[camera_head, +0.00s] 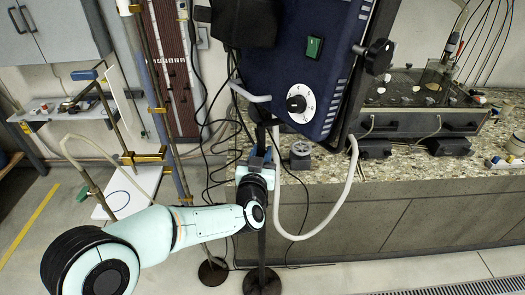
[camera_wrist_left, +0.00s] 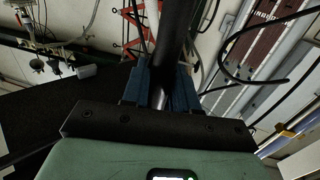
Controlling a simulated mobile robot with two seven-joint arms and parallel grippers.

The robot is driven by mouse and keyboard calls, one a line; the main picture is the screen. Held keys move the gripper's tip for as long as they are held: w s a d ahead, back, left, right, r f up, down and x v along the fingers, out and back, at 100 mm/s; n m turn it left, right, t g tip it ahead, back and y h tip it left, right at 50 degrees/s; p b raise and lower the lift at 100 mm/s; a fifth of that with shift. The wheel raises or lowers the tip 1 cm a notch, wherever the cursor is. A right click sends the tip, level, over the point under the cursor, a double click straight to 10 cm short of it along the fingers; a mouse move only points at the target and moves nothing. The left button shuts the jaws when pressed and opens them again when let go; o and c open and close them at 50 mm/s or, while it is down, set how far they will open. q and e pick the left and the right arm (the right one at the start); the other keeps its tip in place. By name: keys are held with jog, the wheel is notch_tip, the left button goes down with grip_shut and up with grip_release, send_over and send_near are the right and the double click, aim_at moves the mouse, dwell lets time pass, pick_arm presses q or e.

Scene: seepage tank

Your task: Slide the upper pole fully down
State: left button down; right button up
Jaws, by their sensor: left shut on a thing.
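The upper pole (camera_wrist_left: 177,35) is a dark, round pole that rises between my left gripper's fingers in the left wrist view. Its top end is out of view there. In the head view a short dark piece of it (camera_head: 261,134) shows under the blue box. My left gripper (camera_head: 259,158) is shut on the pole, its blue fingers (camera_wrist_left: 161,88) on both sides. Below the gripper the dark stand pole (camera_head: 262,235) runs down to a round base (camera_head: 262,281) on the floor. The joint between the pole's sections is hidden by my gripper and wrist. My right gripper is not in view.
A dark blue box (camera_head: 300,60) with a white dial hangs above my gripper. A pale hose (camera_head: 337,205) loops just right of the pole. Cables hang to the left. A speckled counter (camera_head: 400,158) stands at the right. Another round base (camera_head: 213,270) is on the left.

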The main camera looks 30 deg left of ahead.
pick_arm(q)
jog(key=shift+f, duration=0.55)
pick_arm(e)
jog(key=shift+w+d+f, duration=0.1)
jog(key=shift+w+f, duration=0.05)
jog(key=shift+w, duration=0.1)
pick_arm(q)
jog(key=c, duration=1)
grip_release()
jog(key=shift+r, duration=0.15)
jog(key=shift+r, duration=0.1)
jog(key=shift+s, duration=0.1)
jog(key=v, duration=1.3)
jog(key=shift+s+p, duration=0.1)
jog(key=shift+p, duration=0.3)
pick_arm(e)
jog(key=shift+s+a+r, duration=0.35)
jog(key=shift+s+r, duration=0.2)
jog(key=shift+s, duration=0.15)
